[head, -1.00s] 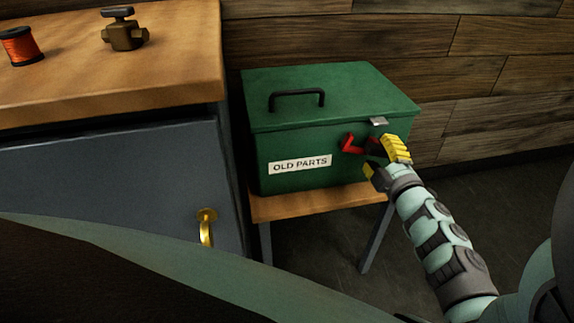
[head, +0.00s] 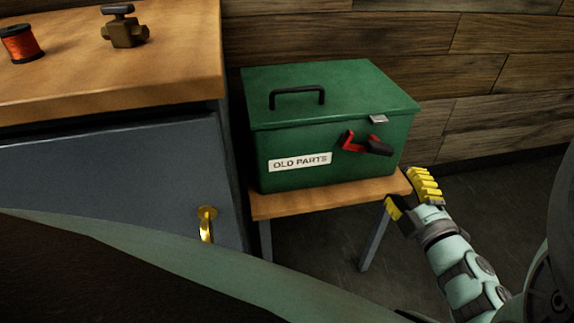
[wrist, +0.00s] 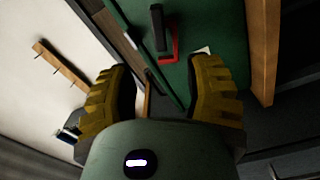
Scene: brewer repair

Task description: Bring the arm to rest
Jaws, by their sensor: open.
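My gripper (head: 410,198) is open and empty, with yellow ridged fingers. In the head view it hangs at the right end of the small stool, to the right of and below the green box. In the wrist view its two fingers (wrist: 162,95) stand wide apart. The green box (head: 290,105), labelled OLD PARTS, sits on the stool with its lid shut. Its red latch with a dark handle (head: 366,144) is on the front face, apart from my gripper; it also shows in the wrist view (wrist: 166,42).
The small wooden stool (head: 290,203) bears the box. A workbench (head: 180,65) at left holds an orange spool (head: 18,43) and a brass valve (head: 124,32). Its grey door (head: 110,170) has a brass handle (head: 206,224). Plank wall stands behind; floor at right is clear.

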